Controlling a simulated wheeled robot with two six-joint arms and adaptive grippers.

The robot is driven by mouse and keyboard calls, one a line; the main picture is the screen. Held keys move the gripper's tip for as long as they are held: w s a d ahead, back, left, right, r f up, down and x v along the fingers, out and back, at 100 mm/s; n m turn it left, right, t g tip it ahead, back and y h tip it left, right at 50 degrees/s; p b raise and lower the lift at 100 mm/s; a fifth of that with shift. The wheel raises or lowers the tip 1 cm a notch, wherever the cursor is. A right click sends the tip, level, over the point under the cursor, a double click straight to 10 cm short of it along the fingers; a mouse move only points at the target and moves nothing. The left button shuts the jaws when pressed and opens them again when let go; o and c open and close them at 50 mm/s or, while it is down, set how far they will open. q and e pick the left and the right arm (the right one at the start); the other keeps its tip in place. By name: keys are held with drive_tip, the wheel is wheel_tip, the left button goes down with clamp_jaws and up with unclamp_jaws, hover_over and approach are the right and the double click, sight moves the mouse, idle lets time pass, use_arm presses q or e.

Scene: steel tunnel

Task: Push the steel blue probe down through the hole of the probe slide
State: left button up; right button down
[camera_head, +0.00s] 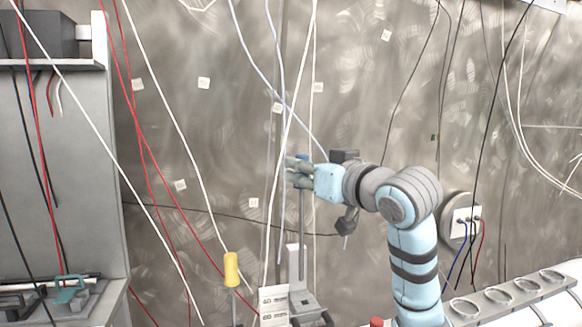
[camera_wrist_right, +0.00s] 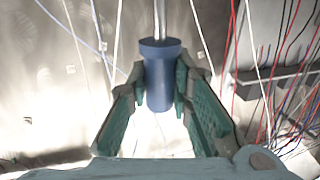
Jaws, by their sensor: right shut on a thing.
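The steel blue probe has a thick blue handle (camera_wrist_right: 160,76) and a thin metal rod. In the right wrist view the handle sits between the two finger pads. In the head view only a bit of blue (camera_head: 302,157) shows at the fingers, and the rod (camera_head: 302,215) hangs upright below. My right gripper (camera_head: 298,172) is shut on the handle, above the grey probe slide (camera_head: 298,288). The rod reaches down toward the slide; I cannot tell whether its tip is in the hole, which is hidden. My left gripper is out of view.
A yellow-handled tool (camera_head: 231,270) stands left of the slide, near a white marked card (camera_head: 273,302). A grey cabinet (camera_head: 75,160) fills the left. Loose cables hang across the steel wall.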

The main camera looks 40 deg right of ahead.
sight(303, 211)
drive_tip(key=shift+w+f, duration=0.2)
drive_tip(key=shift+w, duration=0.35)
drive_tip(key=shift+f, duration=0.2)
drive_tip(key=f+b, duration=0.1)
drive_tip(key=f, duration=0.1)
drive_tip(key=s+f+b, duration=0.1)
drive_tip(key=f, duration=0.1)
drive_tip(key=s+f+b, duration=0.1)
drive_tip(key=f, duration=0.2)
drive_tip(key=shift+s+b, duration=0.2)
drive_tip(key=shift+b, duration=0.15)
use_arm(q)
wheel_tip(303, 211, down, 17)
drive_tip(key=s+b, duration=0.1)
drive_tip(key=b, duration=1.2)
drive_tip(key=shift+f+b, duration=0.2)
drive_tip(key=shift+b, duration=0.1)
use_arm(e)
wheel_tip(303, 211, down, 16)
drive_tip(key=shift+d+r, duration=0.15)
